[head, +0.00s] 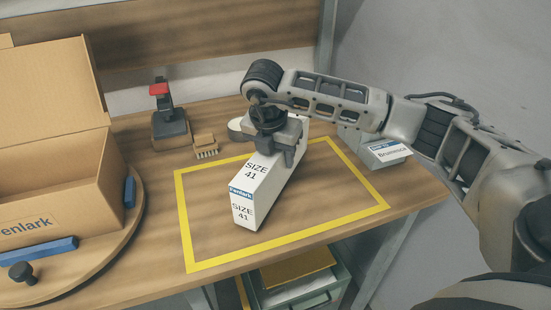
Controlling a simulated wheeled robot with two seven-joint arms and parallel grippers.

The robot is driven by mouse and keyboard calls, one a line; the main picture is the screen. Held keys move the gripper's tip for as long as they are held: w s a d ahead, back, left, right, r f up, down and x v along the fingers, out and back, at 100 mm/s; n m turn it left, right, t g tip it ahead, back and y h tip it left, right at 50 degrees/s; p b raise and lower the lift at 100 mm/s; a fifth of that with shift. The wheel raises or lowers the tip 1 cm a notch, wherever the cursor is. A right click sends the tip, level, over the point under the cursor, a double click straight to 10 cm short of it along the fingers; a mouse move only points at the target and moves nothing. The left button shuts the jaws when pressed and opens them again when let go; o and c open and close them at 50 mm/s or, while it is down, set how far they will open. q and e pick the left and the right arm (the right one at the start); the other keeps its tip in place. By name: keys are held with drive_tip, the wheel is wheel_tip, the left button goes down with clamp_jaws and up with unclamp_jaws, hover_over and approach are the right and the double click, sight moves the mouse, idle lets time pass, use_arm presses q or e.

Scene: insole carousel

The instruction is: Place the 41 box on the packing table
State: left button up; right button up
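The white 41 box (267,195), printed "SIZE 41" with a blue label strip, is over the area inside the yellow outline (187,231) on the wooden packing table (405,196). Whether its underside touches the table is hard to tell. My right gripper (277,150) points down over the box's upper part, with a finger against its right side. It appears shut on the box; the far finger is hidden. My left gripper is not in view.
An open cardboard box (62,190) stands on a round wooden turntable (122,250) at left. A red-topped tool (169,120) and a brush (205,146) sit behind the outline. A grey labelled bin (384,152) is at right. The outline's front left is clear.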

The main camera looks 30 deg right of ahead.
drive_tip(key=shift+a+f, duration=0.1)
drive_tip(key=shift+f, duration=0.85)
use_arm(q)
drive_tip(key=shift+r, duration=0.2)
use_arm(e)
drive_tip(key=shift+f, duration=0.1)
drive_tip(key=shift+f, duration=0.15)
drive_tip(key=o, duration=1.2)
drive_tip(key=shift+c, duration=0.2)
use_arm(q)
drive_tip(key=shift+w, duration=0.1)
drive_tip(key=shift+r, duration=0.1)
